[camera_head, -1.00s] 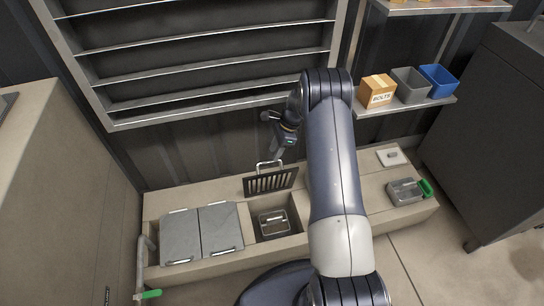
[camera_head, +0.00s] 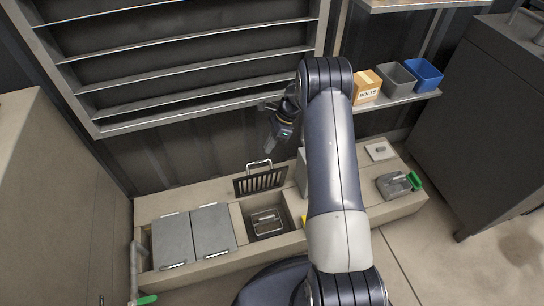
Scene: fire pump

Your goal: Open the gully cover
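A dark slotted grate (camera_head: 261,182), which looks like the gully cover, stands tilted up at the back edge of an open square pit (camera_head: 250,213) in the low beige bench. A pale loop handle (camera_head: 259,164) is on its upper edge. My gripper (camera_head: 269,148) hangs just above and to the right of this handle and appears apart from it. Its fingers are too small to tell whether they are open or shut. A metal basket or box with a handle (camera_head: 266,222) sits down in the pit.
Two grey lids with handles (camera_head: 192,235) lie left of the pit. A green-handled pipe (camera_head: 139,278) stands at the bench's left end. Shelves with a bolts box (camera_head: 367,88) and bins are behind. My arm hides part of the bench.

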